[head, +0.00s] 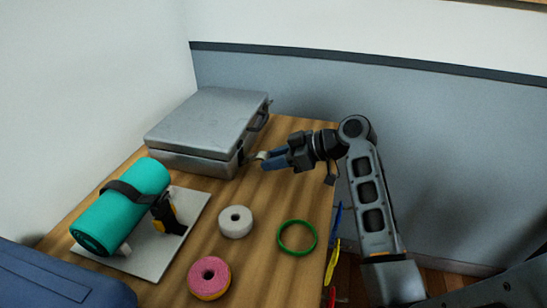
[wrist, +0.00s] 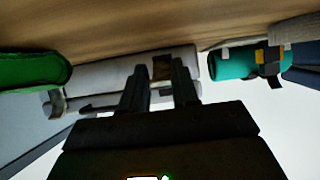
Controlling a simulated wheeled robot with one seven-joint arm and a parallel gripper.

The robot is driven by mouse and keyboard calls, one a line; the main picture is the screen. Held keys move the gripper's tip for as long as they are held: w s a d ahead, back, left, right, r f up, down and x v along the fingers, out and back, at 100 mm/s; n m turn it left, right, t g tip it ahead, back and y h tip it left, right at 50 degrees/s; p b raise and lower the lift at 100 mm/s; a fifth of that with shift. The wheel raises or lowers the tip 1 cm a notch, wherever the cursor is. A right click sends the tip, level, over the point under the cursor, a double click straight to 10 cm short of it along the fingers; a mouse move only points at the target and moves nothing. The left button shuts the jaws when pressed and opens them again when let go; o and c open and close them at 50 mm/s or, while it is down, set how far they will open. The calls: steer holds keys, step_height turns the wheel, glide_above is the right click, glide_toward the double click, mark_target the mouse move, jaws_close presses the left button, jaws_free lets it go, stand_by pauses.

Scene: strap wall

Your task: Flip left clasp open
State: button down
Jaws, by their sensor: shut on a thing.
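A closed silver case (head: 208,122) lies at the far end of the wooden table; it also shows, upside down, in the wrist view (wrist: 105,75). Its dark handle (head: 259,121) is on the side facing my arm, and appears in the wrist view (wrist: 98,107). The left clasp (wrist: 162,68) is a brownish tab near the case's near corner, between my fingertips. My gripper (head: 262,159) reaches in from the right, shut on this clasp; the fingers partly hide it. Another clasp (wrist: 57,103) shows beyond the handle.
A white roll (head: 235,222), pink roll (head: 209,278) and green ring (head: 297,237) lie on the table (head: 262,262). Walls stand behind and left of the case.

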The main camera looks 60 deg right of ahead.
steer(key=shift+f, duration=0.3)
steer(key=c, duration=0.8)
jaws_free()
steer(key=shift+r, duration=0.15)
steer(key=shift+c, duration=0.2)
steer(key=shift+r, duration=0.1)
steer(key=v, duration=0.7)
steer(key=shift+s+d+r, duration=0.1)
steer(key=shift+s+r, duration=0.05)
steer(key=shift+s, duration=0.2)
